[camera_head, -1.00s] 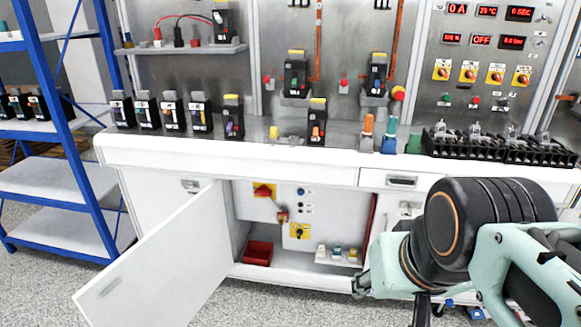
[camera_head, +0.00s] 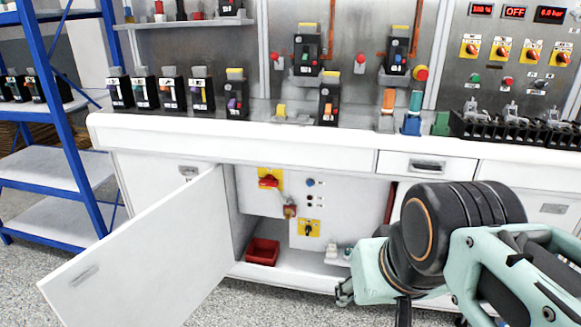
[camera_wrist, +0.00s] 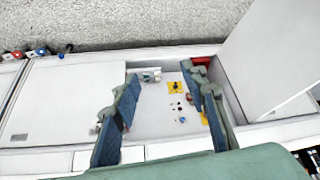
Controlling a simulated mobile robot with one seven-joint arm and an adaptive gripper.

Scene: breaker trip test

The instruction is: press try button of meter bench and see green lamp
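The white meter bench (camera_head: 250,140) has an open cabinet with a pale control panel (camera_head: 325,215) inside. The panel carries a red-on-yellow rotary switch (camera_head: 269,180), a blue round button (camera_head: 310,182), small dark round parts (camera_head: 310,199) and a black-on-yellow switch (camera_head: 308,229). Labels are too small to read, so I cannot tell which is the try button. No lit green lamp shows on this panel. In the wrist view my gripper (camera_wrist: 162,80) is open and empty, its fingers either side of the panel, apart from it. The blue button (camera_wrist: 182,120) shows between them.
The open cabinet door (camera_head: 140,255) juts out at left. A red bin (camera_head: 263,251) and small white parts (camera_head: 338,252) are on the cabinet floor. Breakers (camera_head: 170,92) stand on the worktop. A blue shelf rack (camera_head: 62,140) is at far left. The floor before the cabinet is clear.

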